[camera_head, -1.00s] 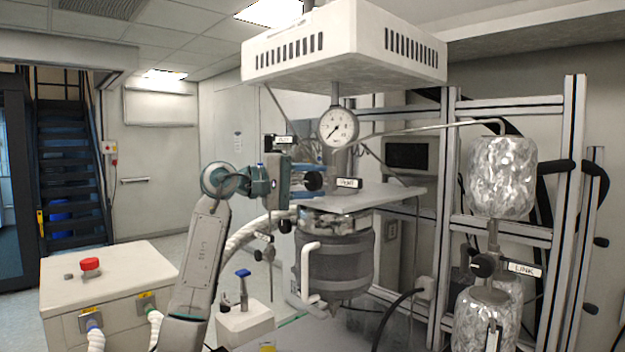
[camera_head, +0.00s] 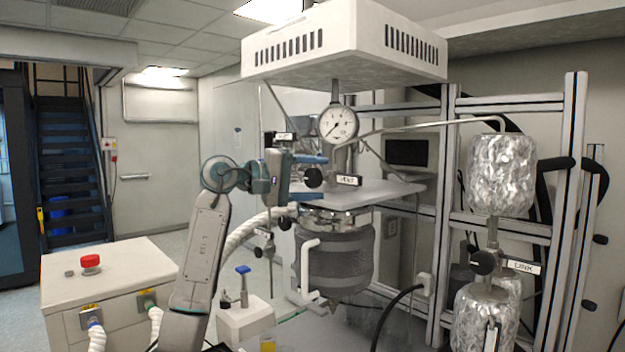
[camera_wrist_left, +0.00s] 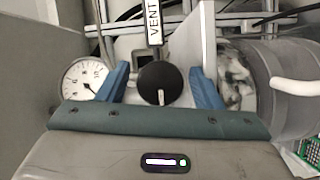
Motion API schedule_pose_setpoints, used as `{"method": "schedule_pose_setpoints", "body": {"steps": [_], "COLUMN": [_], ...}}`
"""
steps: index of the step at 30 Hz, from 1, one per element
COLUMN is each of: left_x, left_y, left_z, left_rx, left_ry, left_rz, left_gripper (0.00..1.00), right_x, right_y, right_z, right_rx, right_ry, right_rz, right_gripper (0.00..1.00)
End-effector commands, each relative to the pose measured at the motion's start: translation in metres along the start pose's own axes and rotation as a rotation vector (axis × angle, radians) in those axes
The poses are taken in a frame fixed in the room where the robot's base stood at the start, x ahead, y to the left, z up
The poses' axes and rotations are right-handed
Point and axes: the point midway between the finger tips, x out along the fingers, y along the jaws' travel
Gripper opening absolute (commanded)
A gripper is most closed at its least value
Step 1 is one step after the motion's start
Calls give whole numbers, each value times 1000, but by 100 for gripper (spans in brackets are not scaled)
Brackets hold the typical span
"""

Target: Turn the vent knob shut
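The black vent knob (camera_head: 313,177) sits beside its VENT label (camera_head: 349,180), above the reactor lid. In the left wrist view the round knob (camera_wrist_left: 160,83) is near the middle, its white mark pointing down in the picture, with the VENT label (camera_wrist_left: 154,22) above it. My left gripper (camera_head: 312,178) reaches in from the left. Its two blue fingers, also in the left wrist view (camera_wrist_left: 160,88), stand open on either side of the knob, with gaps showing between fingers and knob. My right gripper is not in view.
A pressure gauge (camera_head: 337,123) is close above the knob, and the flat lid plate (camera_head: 385,192) is just below. The reactor vessel (camera_head: 335,262) hangs under it. A LINK valve knob (camera_head: 482,262) and foil-wrapped cylinders (camera_head: 502,175) stand on the right.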

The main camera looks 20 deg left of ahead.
Motion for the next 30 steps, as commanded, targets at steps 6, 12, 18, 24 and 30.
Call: {"method": "schedule_pose_setpoints", "body": {"steps": [6, 12, 18, 24, 30], "left_x": [-8, -43, -82, -104, -108], "left_y": [-3, -5, -4, -2, 0], "left_z": [0, -1, 0, 0, 0], "left_rx": [0, 3, 2, 1, 0], "left_ry": [2, 5, 4, 1, 0], "left_rz": [-2, -3, -2, -1, 0], "left_gripper": [61, 61, 61, 61, 61], "right_x": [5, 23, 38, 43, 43], "right_y": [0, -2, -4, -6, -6], "right_z": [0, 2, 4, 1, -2], "right_rx": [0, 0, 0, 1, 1], "right_ry": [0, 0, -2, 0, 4], "right_rz": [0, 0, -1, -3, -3], "right_gripper": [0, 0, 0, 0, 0]}}
